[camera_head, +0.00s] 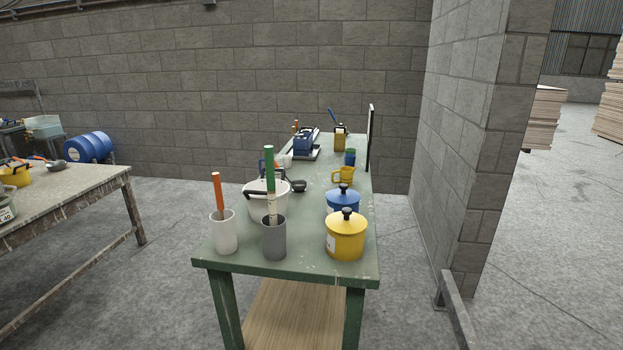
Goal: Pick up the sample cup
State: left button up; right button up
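Several cup-like things stand on the green table (300,267), and I cannot tell which is the sample cup. A white cup (223,236) at the near left corner holds an orange-handled tool (218,192). A grey cup (274,242) beside it holds a green-handled tool (269,170). A yellow cup with a side handle (345,176) stands farther back on the right. A small blue and green cup (350,157) is just behind it. Neither of my grippers is in view.
A yellow lidded pot (346,238), a blue lidded pot (343,204) and a white pot (264,204) crowd the near half. A blue machine (305,143) stands at the far end. A block pillar (480,130) rises at right; a worn table (75,190) stands left.

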aim_at(287, 162)
jog(key=u, duration=0.15)
jog(key=i, duration=1.2)
jog(key=u, duration=1.15)
jog(key=k, duration=1.35)
jog(key=u, duration=0.85)
jog(key=i, duration=3.4)
jog(key=z, duration=0.8)
jog(key=i, duration=1.45)
jog(key=z, duration=1.7)
jog(key=i, duration=1.3)
jog(key=z, duration=0.85)
